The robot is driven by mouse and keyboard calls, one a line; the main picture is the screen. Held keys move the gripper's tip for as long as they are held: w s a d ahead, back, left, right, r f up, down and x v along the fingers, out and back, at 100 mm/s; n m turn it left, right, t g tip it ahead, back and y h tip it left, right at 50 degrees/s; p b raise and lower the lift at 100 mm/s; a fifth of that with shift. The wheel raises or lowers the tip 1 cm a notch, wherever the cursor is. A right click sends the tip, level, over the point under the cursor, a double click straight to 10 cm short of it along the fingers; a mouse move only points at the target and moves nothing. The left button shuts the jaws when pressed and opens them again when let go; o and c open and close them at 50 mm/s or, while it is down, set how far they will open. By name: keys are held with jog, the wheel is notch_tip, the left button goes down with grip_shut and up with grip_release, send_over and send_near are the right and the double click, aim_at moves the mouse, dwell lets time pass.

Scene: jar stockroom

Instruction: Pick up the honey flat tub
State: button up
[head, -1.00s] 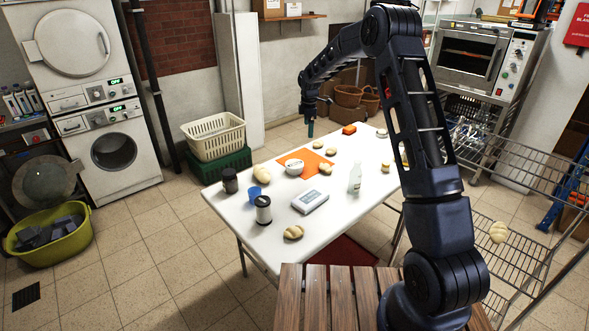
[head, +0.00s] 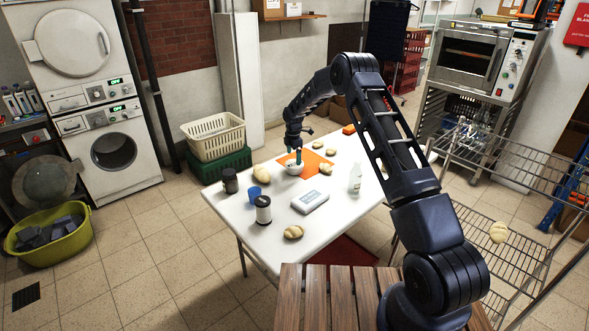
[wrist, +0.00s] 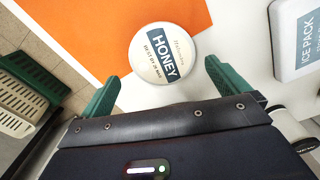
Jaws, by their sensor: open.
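The honey flat tub (wrist: 163,54) is a round white tub with a dark label reading HONEY in the wrist view. It sits partly over the edge of an orange mat (wrist: 95,30) on the white table. In the head view the tub (head: 293,168) is under my gripper, partly hidden by it. My gripper (wrist: 160,85) is open, its green fingers spread to either side of the tub's near edge. In the head view my gripper (head: 295,157) is right above the tub. I cannot tell whether the fingers touch it.
An ice pack box (wrist: 298,40) lies to the right of the tub; it also shows in the head view (head: 310,201). A blue cup (head: 254,194), dark jar (head: 230,181), black-lidded jar (head: 263,210), white bottle (head: 355,179) and several bread rolls (head: 293,232) stand around the table.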

aim_at(294, 163)
jog(key=shift+d+f, duration=0.2)
jog(key=shift+f, duration=2.8)
jog(key=shift+c, duration=0.2)
jog(key=shift+r, duration=0.1)
jog(key=c, duration=0.9)
jog(key=shift+r, duration=0.1)
